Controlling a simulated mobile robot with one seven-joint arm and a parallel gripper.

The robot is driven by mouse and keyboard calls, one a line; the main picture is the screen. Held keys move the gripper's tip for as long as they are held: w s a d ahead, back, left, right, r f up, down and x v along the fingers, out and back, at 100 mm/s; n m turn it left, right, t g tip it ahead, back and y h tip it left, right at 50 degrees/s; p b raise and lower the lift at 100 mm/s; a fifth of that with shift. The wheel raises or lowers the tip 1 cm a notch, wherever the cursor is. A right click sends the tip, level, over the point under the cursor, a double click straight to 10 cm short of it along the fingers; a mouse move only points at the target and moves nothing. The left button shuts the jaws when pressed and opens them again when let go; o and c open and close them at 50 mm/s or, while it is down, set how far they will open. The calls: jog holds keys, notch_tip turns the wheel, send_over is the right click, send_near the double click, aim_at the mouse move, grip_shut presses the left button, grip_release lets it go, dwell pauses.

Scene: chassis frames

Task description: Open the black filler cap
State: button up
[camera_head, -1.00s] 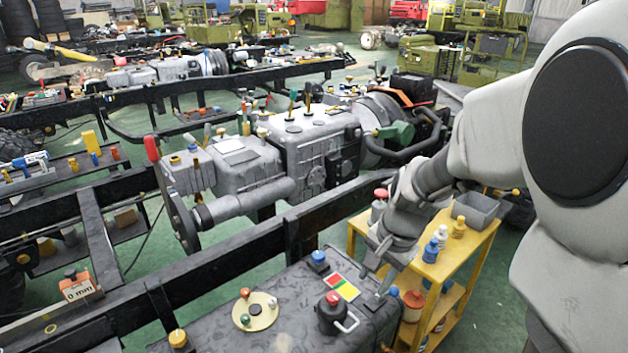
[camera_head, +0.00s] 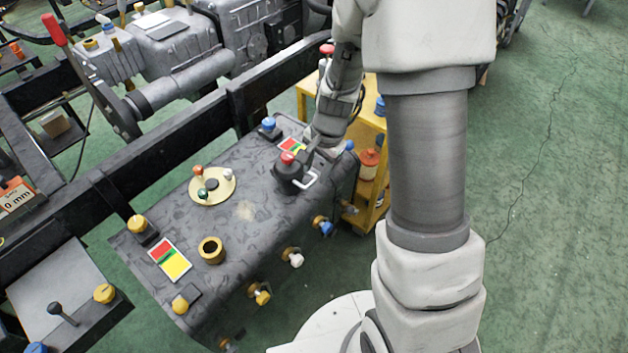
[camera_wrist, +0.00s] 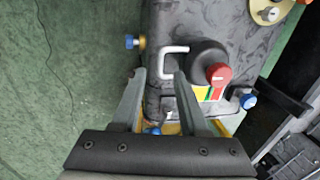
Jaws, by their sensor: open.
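The black filler cap (camera_head: 289,174) sits on top of the dark grey tank (camera_head: 245,240), near its far right end. It has a red knob (camera_head: 288,157) on top and a white loop handle (camera_head: 308,180) at its side. My gripper (camera_head: 308,150) is beside the cap, partly hidden by my arm. In the wrist view my gripper (camera_wrist: 160,74) is open, its two fingers apart. The white handle (camera_wrist: 168,60) shows at the fingertips, partly between them; I cannot tell whether they touch. The black cap (camera_wrist: 205,58) with its red knob (camera_wrist: 218,76) lies right of the fingers.
The tank top also carries a cream disc (camera_head: 225,190) with small knobs, a brass ring (camera_head: 212,250), a blue-capped fitting (camera_head: 269,125) and a red-yellow label (camera_head: 170,260). Coloured valves (camera_head: 294,257) stick out of its front side. A yellow shelf (camera_head: 370,190) stands behind. Green floor is clear on the right.

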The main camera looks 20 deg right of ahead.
aim_at(313, 182)
jog(key=shift+w+a+f+b, duration=0.1)
jog(key=shift+w+f+b, duration=0.1)
jog(key=shift+f, duration=0.65)
jog(key=shift+w+a+f+b, duration=0.1)
jog(key=shift+f+b, duration=0.05)
jog(key=shift+f, duration=0.65)
grip_shut()
